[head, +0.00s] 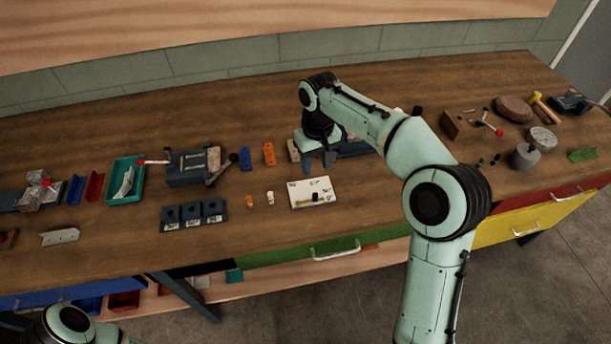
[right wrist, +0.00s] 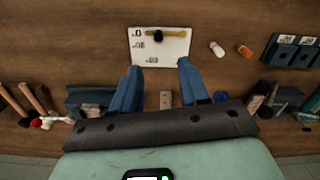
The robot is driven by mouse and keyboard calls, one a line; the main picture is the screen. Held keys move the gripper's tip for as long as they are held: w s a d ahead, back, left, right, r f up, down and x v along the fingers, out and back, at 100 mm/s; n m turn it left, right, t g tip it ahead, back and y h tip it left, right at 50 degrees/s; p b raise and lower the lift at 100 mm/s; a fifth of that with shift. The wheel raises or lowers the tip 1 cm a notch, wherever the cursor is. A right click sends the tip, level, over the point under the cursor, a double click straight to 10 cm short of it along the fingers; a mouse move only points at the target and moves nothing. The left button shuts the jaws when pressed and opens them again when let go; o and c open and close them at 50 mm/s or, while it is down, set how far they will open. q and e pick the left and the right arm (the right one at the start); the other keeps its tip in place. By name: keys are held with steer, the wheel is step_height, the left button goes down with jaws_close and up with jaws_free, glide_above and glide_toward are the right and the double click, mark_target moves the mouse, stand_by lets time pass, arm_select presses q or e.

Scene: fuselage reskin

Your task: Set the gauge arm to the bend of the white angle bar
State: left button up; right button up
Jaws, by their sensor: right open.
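The gauge is a white marked plate (head: 310,193) with a yellow arm (head: 312,198) and a black knob, flat on the bench. In the right wrist view the plate (right wrist: 145,53) lies just beyond my fingertips, with the yellow arm (right wrist: 178,33) along its top edge. A whitish angle bar (head: 60,238) lies at the left front of the bench; another white bent piece (head: 125,180) lies in the teal tray. I cannot tell which is the task's bar. My right gripper (head: 319,166) is open and empty, just behind the plate. My left gripper is out of view.
Blue and orange blocks (head: 269,154) and two small cylinders, orange and white (head: 270,198), lie left of the gauge. Three dark holders (head: 193,215) and a vise-like fixture (head: 190,165) stand further left. The bench in front of the plate is clear.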

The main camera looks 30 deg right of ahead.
mark_target(315, 194)
step_height(315, 194, down, 11)
steer(key=shift+s+d+f+b, duration=0.1)
steer(key=shift+b, duration=0.75)
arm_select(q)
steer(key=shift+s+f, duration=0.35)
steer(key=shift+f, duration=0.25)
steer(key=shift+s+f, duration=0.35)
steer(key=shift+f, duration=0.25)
arm_select(e)
steer(key=shift+f, duration=0.7)
steer(key=shift+c, duration=0.2)
jaws_close()
